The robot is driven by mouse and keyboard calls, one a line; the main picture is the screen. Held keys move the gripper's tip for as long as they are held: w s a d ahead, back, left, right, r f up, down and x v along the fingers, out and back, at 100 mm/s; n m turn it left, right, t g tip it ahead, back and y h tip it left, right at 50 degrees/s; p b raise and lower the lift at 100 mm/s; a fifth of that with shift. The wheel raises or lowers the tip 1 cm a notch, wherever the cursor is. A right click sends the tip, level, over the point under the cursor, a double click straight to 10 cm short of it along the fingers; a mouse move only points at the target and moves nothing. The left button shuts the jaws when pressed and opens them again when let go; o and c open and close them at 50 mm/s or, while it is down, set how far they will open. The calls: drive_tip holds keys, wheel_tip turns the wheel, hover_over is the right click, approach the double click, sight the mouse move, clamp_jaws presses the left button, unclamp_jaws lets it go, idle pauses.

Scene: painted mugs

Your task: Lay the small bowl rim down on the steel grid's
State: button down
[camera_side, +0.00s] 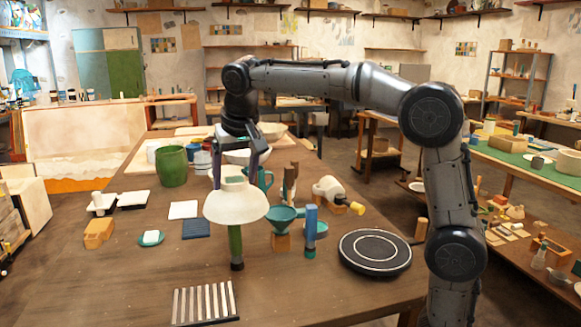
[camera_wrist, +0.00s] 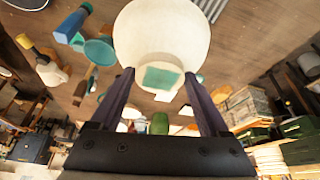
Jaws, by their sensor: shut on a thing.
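My gripper (camera_side: 235,180) is shut on a small cream-white bowl (camera_side: 235,204), its fingers on either side of the bowl's foot. The bowl hangs in the air, rim facing down and foot up. In the wrist view the bowl (camera_wrist: 160,35) fills the upper middle between the fingers (camera_wrist: 161,95), with a teal patch on its foot. The steel grid (camera_side: 205,302), a panel of pale bars, lies on the table at the front, below and slightly left of the bowl.
A green upright tool (camera_side: 236,246) with a dark end shows under the bowl. A blue upright tool (camera_side: 310,232), a teal funnel (camera_side: 284,215) and a black turntable (camera_side: 375,253) stand to the right. A dark blue pad (camera_side: 196,229) lies behind the grid. Table left of the grid is clear.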

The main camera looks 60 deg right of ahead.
drive_tip(key=w+a+f+n, duration=0.15)
drive_tip(key=w+a, duration=0.25)
drive_tip(key=a, duration=0.5)
wheel_tip(320, 180, down, 18)
drive_tip(key=shift+w+n+y, duration=0.2)
drive_tip(key=shift+n+y, duration=0.15)
drive_tip(key=shift+y, duration=0.05)
drive_tip(key=shift+f, duration=0.95)
idle(1.1)
unclamp_jaws()
idle(0.3)
wheel_tip(320, 180, up, 6)
idle(0.9)
